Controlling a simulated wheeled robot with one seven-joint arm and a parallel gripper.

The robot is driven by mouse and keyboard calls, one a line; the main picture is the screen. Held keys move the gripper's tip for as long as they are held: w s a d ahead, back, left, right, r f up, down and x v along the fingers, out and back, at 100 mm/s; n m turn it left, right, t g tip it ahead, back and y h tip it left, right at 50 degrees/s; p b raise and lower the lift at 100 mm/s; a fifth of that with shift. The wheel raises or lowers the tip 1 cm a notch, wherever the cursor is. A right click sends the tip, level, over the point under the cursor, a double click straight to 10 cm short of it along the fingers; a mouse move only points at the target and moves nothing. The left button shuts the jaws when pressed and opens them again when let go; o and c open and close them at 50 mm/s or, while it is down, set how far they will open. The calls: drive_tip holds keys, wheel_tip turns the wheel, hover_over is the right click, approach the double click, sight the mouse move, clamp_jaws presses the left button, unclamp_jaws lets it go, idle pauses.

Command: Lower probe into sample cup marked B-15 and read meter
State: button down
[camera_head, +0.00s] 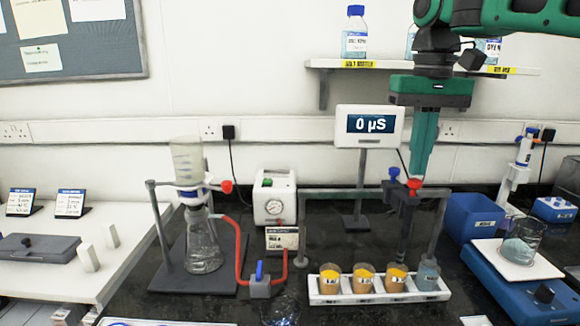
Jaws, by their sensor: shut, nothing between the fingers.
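A white rack (380,297) on the black bench holds three orange-filled cups, a left cup (330,279), a middle cup (364,278) and a right cup (395,278). A grey-blue cup (427,275) stands at its right end. Their labels are too small to read. A dark probe (404,235) hangs upright from a grey frame, its lower end just above or behind the third cup; I cannot tell which. The meter (371,126) reads 0 µS. My gripper (417,174) is shut and empty, pointing down at the red and blue knobs (413,186) on the probe's top.
Right are a blue bin (474,217) and a blue balance (520,290) with a beaker. A bottle shelf (420,66) is above.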

sight(415, 180)
drive_tip(key=shift+f, duration=0.1)
idle(0.3)
drive_tip(key=shift+f, duration=3.15)
drive_tip(key=shift+r, duration=3.55)
drive_tip(key=s+d+f+m, duration=0.3)
drive_tip(key=s+d+f, duration=0.5)
drive_tip(key=s+f, duration=0.3)
drive_tip(key=s+d+f+m, duration=0.3)
drive_tip(key=s+d+f, duration=0.6)
drive_tip(key=s+f, duration=0.3)
wheel_tip(415, 180, down, 3)
drive_tip(key=shift+s+f, duration=0.15)
drive_tip(key=shift+s, duration=0.05)
